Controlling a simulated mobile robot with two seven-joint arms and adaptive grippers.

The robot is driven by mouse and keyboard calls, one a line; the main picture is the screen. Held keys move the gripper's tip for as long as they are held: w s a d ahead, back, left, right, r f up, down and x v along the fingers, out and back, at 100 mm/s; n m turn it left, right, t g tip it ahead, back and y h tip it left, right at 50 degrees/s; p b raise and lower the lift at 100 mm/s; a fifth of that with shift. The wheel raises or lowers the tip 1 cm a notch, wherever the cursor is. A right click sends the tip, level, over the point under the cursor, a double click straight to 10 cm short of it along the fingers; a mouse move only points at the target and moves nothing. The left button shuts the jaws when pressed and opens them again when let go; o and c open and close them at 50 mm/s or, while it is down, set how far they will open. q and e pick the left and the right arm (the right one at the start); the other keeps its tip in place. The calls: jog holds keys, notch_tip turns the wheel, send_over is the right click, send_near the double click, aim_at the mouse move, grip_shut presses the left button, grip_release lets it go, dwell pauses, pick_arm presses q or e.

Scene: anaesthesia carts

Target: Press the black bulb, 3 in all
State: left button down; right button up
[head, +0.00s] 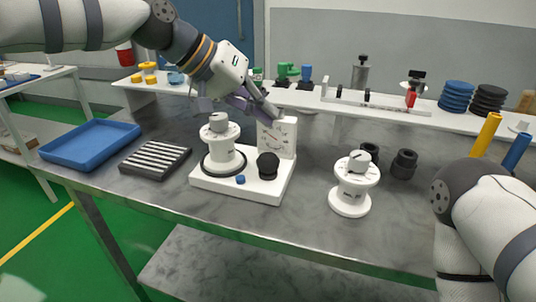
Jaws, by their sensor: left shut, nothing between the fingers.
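The black bulb (268,165) sits on the right part of a white base plate (235,186) on the grey table. A white upright panel with a dial (277,138) stands behind the bulb. A white spool-shaped vaporizer (222,146) with a grey knob and a black ring at its foot stands on the plate left of the bulb. A small blue button (240,179) is at the plate's front. My left gripper (272,112) is shut and empty, above and behind the bulb near the panel's top, apart from the bulb. My right arm shows at the right edge; its gripper is out of view.
A second white spool-shaped unit (352,185) stands to the right, with black cylinders (403,164) behind it. A black ridged block (155,158) and a blue tray (91,144) are at left. A raised white shelf (330,106) crosses the back. The table's front strip is clear.

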grip_shut()
dwell(1.4)
